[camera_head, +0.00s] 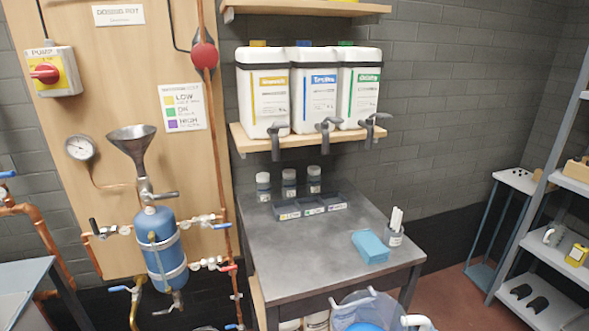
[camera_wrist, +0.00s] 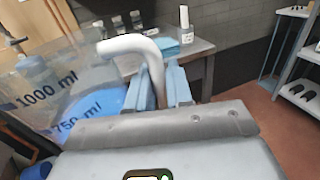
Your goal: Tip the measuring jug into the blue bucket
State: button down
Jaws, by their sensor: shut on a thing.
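The clear measuring jug (camera_wrist: 62,60), printed 1000 ml and 750 ml, fills the left of the wrist view, with blue liquid inside. Its white handle (camera_wrist: 128,45) runs down between the two light-blue fingers of my gripper (camera_wrist: 160,88), which is shut on it. The head view shows the top of the jug (camera_head: 345,306) at the bottom edge, in front of the table, looking about upright; my gripper is not visible there. I cannot clearly identify the blue bucket; a small blue patch (camera_wrist: 40,170) at the wrist view's lower left may be part of it.
A grey table (camera_head: 325,250) stands behind the jug, holding a blue cloth (camera_head: 370,246), a cup of strips (camera_head: 395,235), a divided tray and small bottles. A blue vessel (camera_head: 160,250) with pipes and valves stands left. Metal shelving (camera_head: 545,250) is at right, with open floor before it.

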jog(key=shift+d+f+b, duration=0.1)
jog(key=shift+f+b, duration=0.4)
jog(key=shift+f, duration=2.45)
